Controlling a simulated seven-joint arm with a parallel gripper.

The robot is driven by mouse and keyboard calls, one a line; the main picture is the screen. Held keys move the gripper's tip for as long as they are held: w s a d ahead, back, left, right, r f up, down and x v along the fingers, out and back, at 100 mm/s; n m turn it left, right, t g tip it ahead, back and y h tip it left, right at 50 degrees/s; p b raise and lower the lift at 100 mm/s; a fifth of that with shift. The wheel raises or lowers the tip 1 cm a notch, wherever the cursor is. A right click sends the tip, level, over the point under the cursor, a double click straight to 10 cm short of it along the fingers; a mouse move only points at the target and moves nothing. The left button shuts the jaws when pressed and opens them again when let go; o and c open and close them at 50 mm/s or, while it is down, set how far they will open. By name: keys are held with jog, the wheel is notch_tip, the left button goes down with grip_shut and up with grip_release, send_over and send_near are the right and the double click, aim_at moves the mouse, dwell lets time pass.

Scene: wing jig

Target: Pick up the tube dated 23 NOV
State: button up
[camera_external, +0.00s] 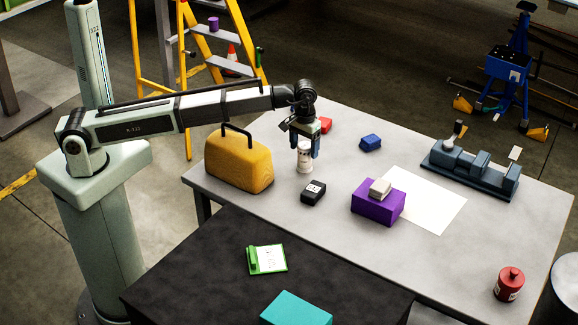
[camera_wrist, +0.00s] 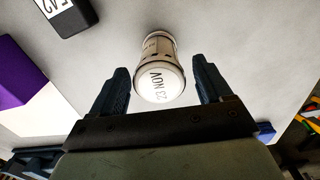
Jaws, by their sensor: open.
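A white tube (camera_wrist: 160,84) stands on the grey table, and the print "23 NOV" reads on its top in the wrist view. It also shows in the external view (camera_external: 304,157), upright between the yellow case and the black box. My gripper (camera_wrist: 160,82) is open, with one dark finger on each side of the tube's top. A gap shows between each finger and the tube in the wrist view. In the external view my gripper (camera_external: 304,143) points down over the tube, and its fingers partly hide the tube's upper part.
A yellow case (camera_external: 238,163) stands close on the left. A black labelled box (camera_external: 313,192) lies just in front of the tube. A purple box (camera_external: 378,203) with a pale block on it, a blue block (camera_external: 370,142) and a red block (camera_external: 325,125) are nearby.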

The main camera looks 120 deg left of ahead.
aim_at(305, 154)
jog(key=shift+a+f, duration=0.15)
jog(key=shift+f, duration=1.7)
jog(key=shift+c, duration=0.3)
jog(key=c, duration=1.1)
